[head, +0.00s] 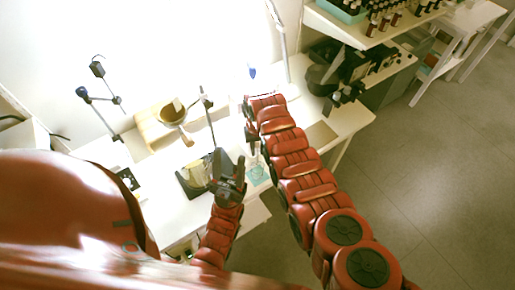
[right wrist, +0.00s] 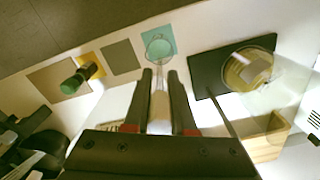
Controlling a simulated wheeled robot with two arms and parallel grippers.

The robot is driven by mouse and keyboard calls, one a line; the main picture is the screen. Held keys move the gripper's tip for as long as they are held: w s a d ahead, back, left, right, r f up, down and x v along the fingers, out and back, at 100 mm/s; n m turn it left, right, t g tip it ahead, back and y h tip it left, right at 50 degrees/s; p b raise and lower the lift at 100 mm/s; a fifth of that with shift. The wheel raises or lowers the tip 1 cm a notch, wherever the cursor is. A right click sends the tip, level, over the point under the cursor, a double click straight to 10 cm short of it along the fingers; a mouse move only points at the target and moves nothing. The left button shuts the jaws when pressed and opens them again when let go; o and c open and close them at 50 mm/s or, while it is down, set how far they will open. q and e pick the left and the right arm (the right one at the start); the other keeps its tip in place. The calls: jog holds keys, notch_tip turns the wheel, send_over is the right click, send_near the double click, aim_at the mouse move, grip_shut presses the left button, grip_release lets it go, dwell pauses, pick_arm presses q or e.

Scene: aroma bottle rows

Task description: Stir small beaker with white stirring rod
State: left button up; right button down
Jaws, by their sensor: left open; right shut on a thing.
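The small clear glass beaker (right wrist: 158,48) stands on a teal square mat (right wrist: 164,33) ahead of my right fingertips in the right wrist view. In the head view the mat (head: 259,177) shows just below my right gripper (head: 250,140). In the right wrist view my right gripper (right wrist: 166,80) is shut on the white stirring rod (right wrist: 160,112), which is pale and partly hidden between the fingers. I cannot tell whether the rod's tip is inside the beaker. My left gripper (head: 229,162) is open and empty, left of the mat.
A green-capped bottle (right wrist: 75,82) stands to the left. Shelves with several bottles (head: 385,20) are at the back right.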

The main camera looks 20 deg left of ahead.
jog(key=shift+f+b, duration=4.65)
jog(key=shift+f, duration=0.55)
